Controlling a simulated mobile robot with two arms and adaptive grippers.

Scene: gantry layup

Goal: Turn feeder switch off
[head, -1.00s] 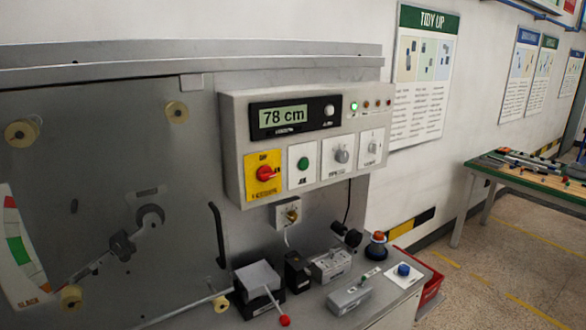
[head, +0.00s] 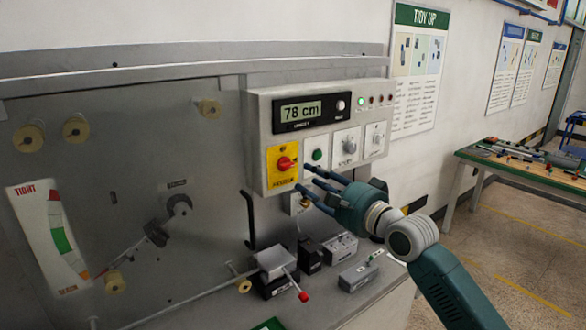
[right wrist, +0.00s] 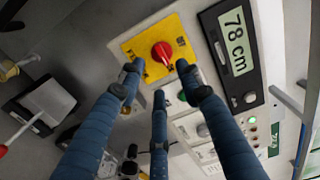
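The feeder switch is a red rotary knob (head: 285,163) on a yellow plate (head: 279,178), at the lower left of the grey control box (head: 262,125). In the right wrist view the knob (right wrist: 162,52) stands just beyond the fingertips, on its yellow plate (right wrist: 134,46). My right gripper (head: 309,182) is in front of the box, just right of and below the knob. Its three blue fingers (right wrist: 159,82) are spread, with nothing between them, and appear not to touch the knob. The small lettering on the plate is too blurred to read surely. My left gripper is not in view.
Beside the knob are a green button (head: 317,155) and two grey dials (head: 349,145). The display (head: 300,111) reads 78 cm. Below are a black handle (head: 249,222), a lever with a red ball (head: 303,296) and small grey boxes (head: 358,276).

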